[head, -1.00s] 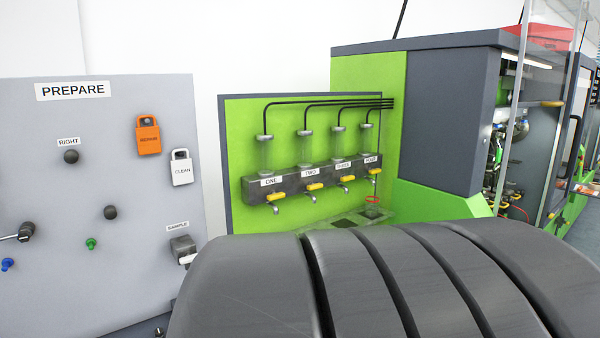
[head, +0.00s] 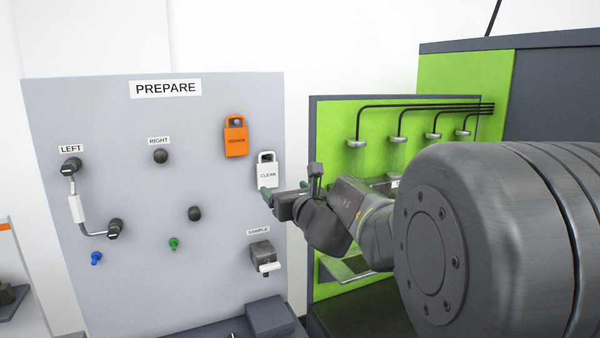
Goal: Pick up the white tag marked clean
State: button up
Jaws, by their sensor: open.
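The white tag marked CLEAN (head: 267,172) hangs on the right side of the grey PREPARE panel (head: 110,130). It looks like a small padlock with a white shackle. An orange tag (head: 236,138) hangs above and to its left. My gripper (head: 268,194) is open, with greenish fingertips just below the white tag in the picture. The lower edge of the tag is close to or behind the fingers. I cannot tell the depth gap between them. Nothing shows between the fingers.
Several black knobs, a handle marked LEFT (head: 75,207), blue (head: 96,258) and green (head: 174,244) fittings and a SAMPLE valve (head: 263,256) stick out of the panel. A green board with glass tubes (head: 397,154) stands right, partly behind my arm.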

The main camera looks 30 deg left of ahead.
jog(key=p, duration=0.1)
send_near(268, 172)
jog(key=x, duration=0.3)
jog(key=shift+f+p+x, duration=0.15)
jog(key=shift+p+x, duration=0.4)
jog(key=shift+x, duration=0.75)
jog(key=shift+f+p+x, duration=0.15)
jog(key=shift+p+x, duration=0.4)
jog(key=shift+x, duration=0.75)
jog(key=c, duration=1.1)
jog(key=shift+c, duration=0.2)
jog(key=shift+r, duration=0.25)
